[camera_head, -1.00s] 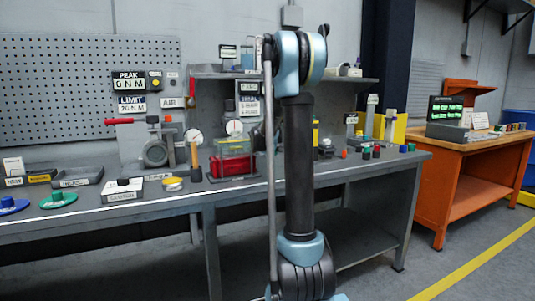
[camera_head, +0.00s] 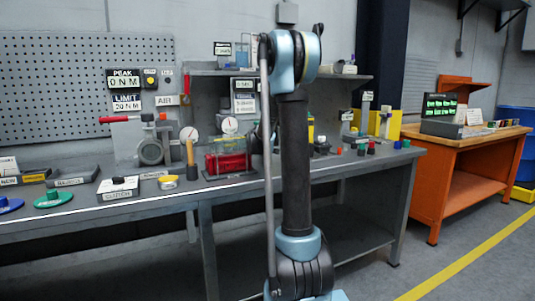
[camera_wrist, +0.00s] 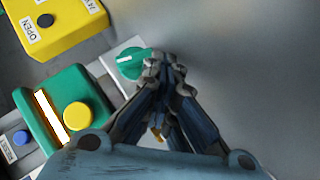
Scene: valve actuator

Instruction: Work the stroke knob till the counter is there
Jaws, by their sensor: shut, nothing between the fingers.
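In the wrist view, a round green knob (camera_wrist: 129,63) with a pale pointer line sits on a white plate. My gripper (camera_wrist: 165,68) is shut and empty, its fingertips just right of the knob and overlapping its edge in the picture. I cannot tell whether they touch it. The knob's own label is not visible, so I cannot confirm it is the stroke knob. In the head view, a display with small text (camera_head: 244,104) under the shelf may be the counter; its figures are unreadable. My arm hides my gripper there.
Beside the knob are a green box (camera_wrist: 62,88) with a yellow button (camera_wrist: 78,116) and a yellow box (camera_wrist: 75,38) marked OPEN. A blue button (camera_wrist: 21,138) is at the left. The workbench (camera_head: 115,216) carries several fixtures; an orange bench (camera_head: 470,190) stands at the right.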

